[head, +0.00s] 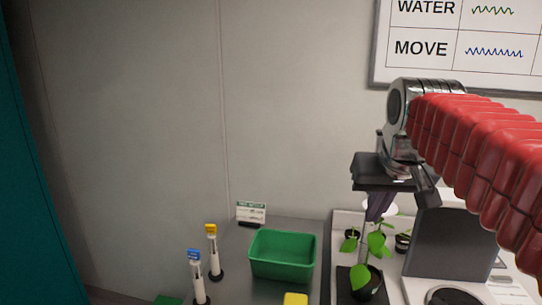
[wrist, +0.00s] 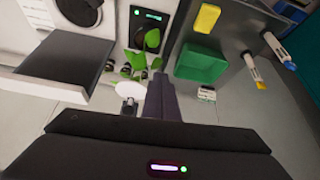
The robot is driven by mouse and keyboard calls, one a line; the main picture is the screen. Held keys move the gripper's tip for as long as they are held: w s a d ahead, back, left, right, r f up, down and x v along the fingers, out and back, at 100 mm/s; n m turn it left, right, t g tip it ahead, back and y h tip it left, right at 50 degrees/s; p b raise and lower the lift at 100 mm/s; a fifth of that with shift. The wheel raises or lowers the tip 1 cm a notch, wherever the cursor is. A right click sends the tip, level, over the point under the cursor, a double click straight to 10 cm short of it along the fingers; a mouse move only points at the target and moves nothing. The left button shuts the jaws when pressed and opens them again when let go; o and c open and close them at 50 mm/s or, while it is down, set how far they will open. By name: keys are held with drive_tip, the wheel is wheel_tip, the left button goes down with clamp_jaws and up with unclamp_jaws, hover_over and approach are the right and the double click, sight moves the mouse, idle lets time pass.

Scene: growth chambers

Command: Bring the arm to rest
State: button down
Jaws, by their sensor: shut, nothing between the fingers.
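My arm, in a red ribbed sleeve, reaches in from the right in the head view. My gripper (head: 378,208) points down and is shut, with nothing held. It hangs in the air above or in front of the potted plants (head: 376,245); the exact gap is hard to tell. In the wrist view, the closed dark fingers of my gripper (wrist: 159,97) point toward the plants and the bench.
A green bin (head: 283,278) stands left of the plants, near a yellow block (head: 296,299). Two white upright tools, yellow-topped (head: 212,250) and blue-topped (head: 197,275), stand further left. A grey upright panel (head: 452,243) is right of my gripper. A whiteboard (head: 466,48) hangs behind.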

drive_tip(key=s+a+f+n, duration=0.1)
drive_tip(key=s+a+f, duration=0.3)
drive_tip(key=s+f, duration=1.3)
drive_tip(key=shift+a+f, duration=0.2)
drive_tip(key=shift+f, duration=0.5)
drive_tip(key=shift+d, duration=0.1)
idle(2.4)
